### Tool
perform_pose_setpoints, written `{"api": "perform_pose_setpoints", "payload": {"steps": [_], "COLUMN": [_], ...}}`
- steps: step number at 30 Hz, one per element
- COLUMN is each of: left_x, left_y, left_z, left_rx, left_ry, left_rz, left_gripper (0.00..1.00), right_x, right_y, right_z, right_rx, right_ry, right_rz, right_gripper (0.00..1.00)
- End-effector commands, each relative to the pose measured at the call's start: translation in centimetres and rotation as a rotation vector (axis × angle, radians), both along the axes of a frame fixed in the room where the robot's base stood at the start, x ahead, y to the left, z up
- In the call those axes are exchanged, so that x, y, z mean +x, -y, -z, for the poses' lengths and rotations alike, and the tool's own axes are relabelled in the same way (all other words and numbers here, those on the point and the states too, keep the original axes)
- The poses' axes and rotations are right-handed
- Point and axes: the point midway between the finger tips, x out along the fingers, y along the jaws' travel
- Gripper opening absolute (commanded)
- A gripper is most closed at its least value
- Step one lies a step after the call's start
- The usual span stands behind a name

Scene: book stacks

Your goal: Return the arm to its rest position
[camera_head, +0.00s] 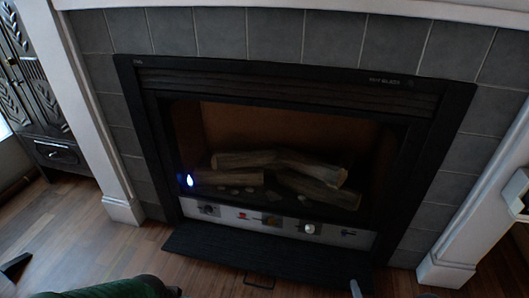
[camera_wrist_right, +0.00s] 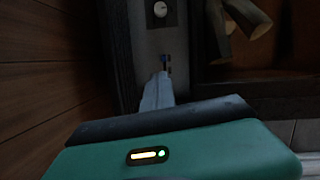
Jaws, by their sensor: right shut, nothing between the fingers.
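My right gripper (camera_head: 355,289) shows only as a pale grey tip at the bottom edge of the head view, in front of the black hearth slab. In the right wrist view its pale grey fingers (camera_wrist_right: 158,91) are shut and empty, beyond the green gripper housing (camera_wrist_right: 180,150). There they point at the fireplace control panel (camera_wrist_right: 150,40), beside a small blue-marked control; I cannot tell whether they touch it. A green part of my own arm (camera_head: 115,288) lies along the bottom left of the head view. My left gripper's fingers are not visible.
The fireplace (camera_head: 290,75) with logs (camera_head: 280,160) fills the middle. Its control strip (camera_head: 330,234) has several knobs. A small blue flame (camera_head: 188,180) glows at its left. A black hearth slab (camera_head: 255,262) lies in front. A dark cabinet (camera_head: 40,90) stands left on the wooden floor (camera_head: 85,240).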

Motion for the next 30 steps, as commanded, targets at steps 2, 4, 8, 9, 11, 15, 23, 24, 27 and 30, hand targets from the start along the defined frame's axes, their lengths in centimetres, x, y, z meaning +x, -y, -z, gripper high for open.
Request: {"api": "perform_pose_setpoints", "payload": {"steps": [2,4,8,9,11,15,23,24,27,30], "left_x": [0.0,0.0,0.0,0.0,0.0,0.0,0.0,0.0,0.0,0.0], "left_y": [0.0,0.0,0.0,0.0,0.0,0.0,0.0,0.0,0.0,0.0], "left_z": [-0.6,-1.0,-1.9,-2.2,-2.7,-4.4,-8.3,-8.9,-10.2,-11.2], "left_rx": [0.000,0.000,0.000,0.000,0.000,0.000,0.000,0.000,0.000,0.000], "left_ry": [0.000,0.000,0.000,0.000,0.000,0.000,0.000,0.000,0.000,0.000], "left_rz": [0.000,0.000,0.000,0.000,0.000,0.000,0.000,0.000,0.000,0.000], "left_gripper": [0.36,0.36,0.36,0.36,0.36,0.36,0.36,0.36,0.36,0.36], "right_x": [1.0,1.9,3.7,4.2,5.0,6.4,2.8,1.3,-2.9,-7.3], "right_y": [0.0,0.0,0.0,-0.1,-0.2,-0.9,-4.4,-5.2,-7.1,-8.8], "right_z": [-1.3,-2.2,-4.4,-5.2,-6.7,-11.4,-24.2,-26.2,-30.3,-33.5], "right_rx": [-0.047,-0.095,-0.206,-0.245,-0.309,-0.491,-0.880,-0.927,-1.020,-1.084], "right_ry": [-0.028,-0.061,-0.139,-0.165,-0.209,-0.341,-0.664,-0.709,-0.809,-0.880], "right_rz": [-0.014,-0.026,-0.056,-0.068,-0.089,-0.154,-0.381,-0.428,-0.549,-0.673], "right_gripper": [0.00,0.00,0.00,0.00,0.00,0.00,0.00,0.00,0.00,0.00]}}
